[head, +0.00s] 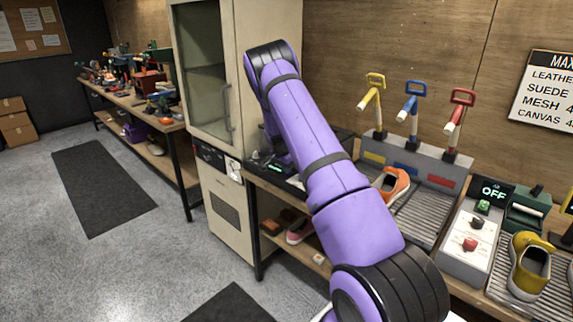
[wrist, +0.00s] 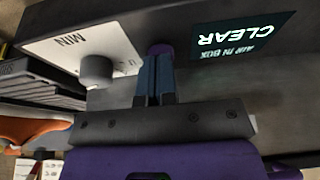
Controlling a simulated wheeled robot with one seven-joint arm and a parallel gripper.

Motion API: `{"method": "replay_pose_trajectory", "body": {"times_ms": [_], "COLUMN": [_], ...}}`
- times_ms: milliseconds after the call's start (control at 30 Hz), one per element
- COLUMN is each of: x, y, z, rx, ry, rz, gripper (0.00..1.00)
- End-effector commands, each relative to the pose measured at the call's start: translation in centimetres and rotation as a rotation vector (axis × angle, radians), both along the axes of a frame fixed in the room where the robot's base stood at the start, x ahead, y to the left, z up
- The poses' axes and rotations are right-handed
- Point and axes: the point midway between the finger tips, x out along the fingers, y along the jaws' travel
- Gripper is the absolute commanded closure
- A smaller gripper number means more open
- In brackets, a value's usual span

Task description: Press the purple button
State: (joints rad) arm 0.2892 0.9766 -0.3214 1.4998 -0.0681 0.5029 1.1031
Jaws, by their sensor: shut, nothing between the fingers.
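The purple button (wrist: 160,47) shows in the wrist view as a small purple patch on a dark panel (wrist: 130,22), at the tips of my gripper. My gripper (wrist: 158,62) is shut and empty, with its fingers pointing at the button. The fingers cover most of the button, so I cannot tell whether they touch it or whether it is pressed down. In the head view my purple arm reaches to the bench beside the cabinet and hides the gripper and the button.
Beside the button are a grey knob (wrist: 97,71) on a white plate marked MIN and a display (wrist: 240,38) reading "AIR IN BOX CLEAR". A tall cabinet (head: 245,75) stands left of my arm. Levers (head: 410,102), an orange shoe (head: 393,184) and an OFF display (head: 493,191) are to the right.

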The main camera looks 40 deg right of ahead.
Motion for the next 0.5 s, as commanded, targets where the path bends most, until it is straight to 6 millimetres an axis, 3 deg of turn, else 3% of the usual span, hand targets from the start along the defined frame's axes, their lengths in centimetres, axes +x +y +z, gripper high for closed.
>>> {"method": "replay_pose_trajectory", "body": {"times_ms": [300,500], "x": [0.0,0.0], "y": [0.0,-0.1], "z": [-0.1,-1.7], "rx": [0.000,0.000], "ry": [0.000,0.002], "rz": [0.000,0.000], "gripper": [1.00,1.00]}}
